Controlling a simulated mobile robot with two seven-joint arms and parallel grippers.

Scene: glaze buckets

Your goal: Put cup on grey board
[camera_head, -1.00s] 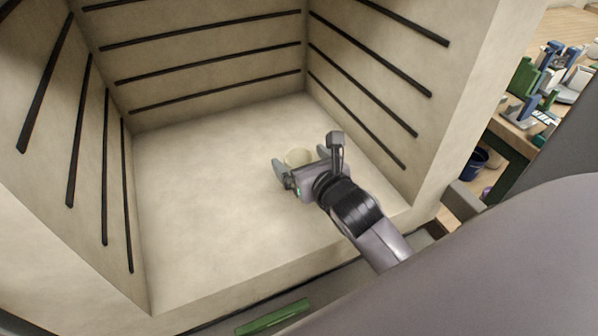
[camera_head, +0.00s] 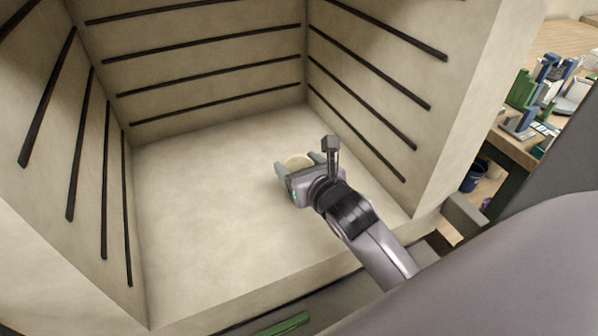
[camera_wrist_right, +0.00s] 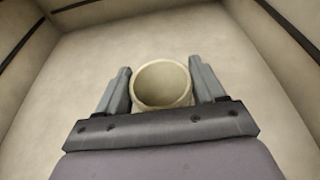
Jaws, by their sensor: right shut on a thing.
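A pale cream cup (camera_head: 298,160) stands on the floor of a kiln-like chamber, right of the middle. My right gripper (camera_head: 298,164) reaches in from the front right and is shut on the cup, one finger on each side. In the right wrist view the cup (camera_wrist_right: 162,84) stands upright, with its round open mouth facing the camera, between the two grey fingers. Its lower part is hidden by the gripper body. My left gripper is not in view. I cannot make out a grey board in either view.
The chamber's pale floor (camera_head: 200,210) is otherwise empty. Dark heating bars (camera_head: 215,92) run along its walls, and the right wall (camera_head: 385,90) is close to my right arm. Outside on the right are a cluttered wooden table (camera_head: 515,145) and a dark blue bucket (camera_head: 473,175).

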